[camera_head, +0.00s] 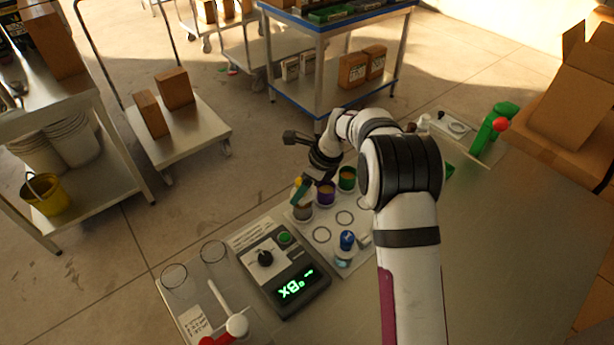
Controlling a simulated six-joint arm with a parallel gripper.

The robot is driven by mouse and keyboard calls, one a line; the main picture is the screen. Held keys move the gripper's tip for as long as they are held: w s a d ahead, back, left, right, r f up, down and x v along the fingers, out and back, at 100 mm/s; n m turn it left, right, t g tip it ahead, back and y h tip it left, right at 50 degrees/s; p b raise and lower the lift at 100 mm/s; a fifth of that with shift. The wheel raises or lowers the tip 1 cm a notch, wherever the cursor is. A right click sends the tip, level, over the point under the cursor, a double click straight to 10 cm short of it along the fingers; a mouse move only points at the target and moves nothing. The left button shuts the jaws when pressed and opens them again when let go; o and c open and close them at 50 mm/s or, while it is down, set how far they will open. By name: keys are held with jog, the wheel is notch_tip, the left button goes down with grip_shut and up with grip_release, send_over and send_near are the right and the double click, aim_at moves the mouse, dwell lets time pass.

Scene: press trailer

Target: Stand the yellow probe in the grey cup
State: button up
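The probe is small in view and partly covered by the fingers. Directly below is the grey cup (302,213), with a brownish inside. The probe is over or in this cup; I cannot tell which. I cannot make out whether the fingers are closed on it.
A purple cup (325,196) and a green cup (347,179) stand in the same row. A blue-topped piece (347,240) stands nearer on the plate (335,222). A control box (284,268) with a green display sits left. The table's right side (520,250) is clear.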

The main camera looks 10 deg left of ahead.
jog(key=shift+f, duration=0.8)
jog(key=shift+f, duration=0.5)
dwell(0.6)
jog(key=o, duration=1.2)
jog(key=shift+f, duration=0.1)
jog(key=shift+c, duration=0.2)
jog(key=v, duration=1.1)
notch_tip(320, 180, up, 9)
